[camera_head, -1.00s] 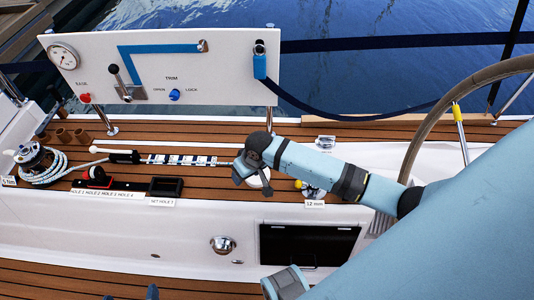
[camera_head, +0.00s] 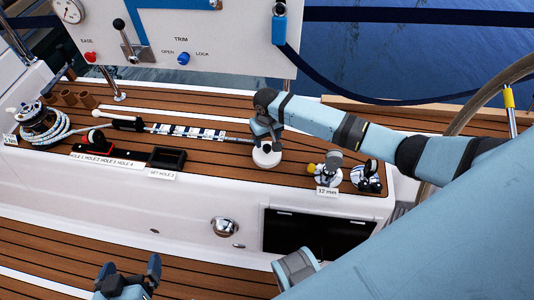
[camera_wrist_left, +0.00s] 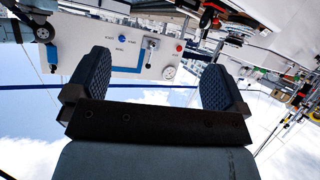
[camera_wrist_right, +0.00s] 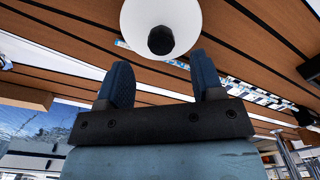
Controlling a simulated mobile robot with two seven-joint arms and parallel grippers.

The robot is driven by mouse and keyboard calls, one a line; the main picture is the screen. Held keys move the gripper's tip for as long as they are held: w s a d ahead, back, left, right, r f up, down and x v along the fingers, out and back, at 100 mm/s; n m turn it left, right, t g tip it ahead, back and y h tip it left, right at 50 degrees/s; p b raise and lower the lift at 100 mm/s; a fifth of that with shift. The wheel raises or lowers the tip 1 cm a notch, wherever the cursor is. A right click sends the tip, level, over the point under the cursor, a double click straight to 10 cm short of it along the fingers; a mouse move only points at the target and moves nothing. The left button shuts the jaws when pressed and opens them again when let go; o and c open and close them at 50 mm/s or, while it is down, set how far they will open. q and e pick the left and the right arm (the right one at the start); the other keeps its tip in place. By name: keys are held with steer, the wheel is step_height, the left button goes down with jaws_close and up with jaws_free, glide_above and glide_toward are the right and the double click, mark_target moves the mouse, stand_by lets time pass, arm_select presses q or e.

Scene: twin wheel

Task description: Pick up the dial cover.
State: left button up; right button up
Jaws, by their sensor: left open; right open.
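The dial cover, a white round disc (camera_head: 267,157) with a black knob, sits on the teak side deck in the head view. It fills the top middle of the right wrist view (camera_wrist_right: 185,22), with its black knob (camera_wrist_right: 161,40) facing me. My right gripper (camera_head: 265,135) is open at the cover and hides part of it. In the right wrist view its fingertips (camera_wrist_right: 161,75) are spread and empty, and the knob appears just beyond them, roughly in line with the gap. My left gripper (camera_head: 131,270) is open and empty at the bottom left, away from the cover.
A striped bar (camera_head: 186,131) lies left of the cover, and a black tray (camera_head: 167,158) stands nearby. Small fittings near the "12 mm" label (camera_head: 327,191) are to the right. A winch with rope (camera_head: 40,122) is far left. The white panel (camera_head: 225,45) stands behind.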

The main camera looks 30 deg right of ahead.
mark_target(267, 146)
steer(key=shift+s+f, duration=0.1)
steer(key=shift+f, duration=0.3)
step_height(267, 146, down, 3)
steer(key=shift+s+a+r+b, duration=0.1)
steer(key=shift+s+r+b, duration=0.1)
steer(key=shift+b, duration=0.65)
steer(key=shift+w+f, duration=0.1)
steer(key=shift+f, duration=0.8)
steer(key=c, duration=0.9)
arm_select(q)
steer(key=shift+w+d+r+t+h, duration=0.3)
steer(key=shift+w+d+r+t, duration=0.25)
steer(key=shift+r, duration=0.25)
arm_select(e)
steer(key=shift+c, duration=0.4)
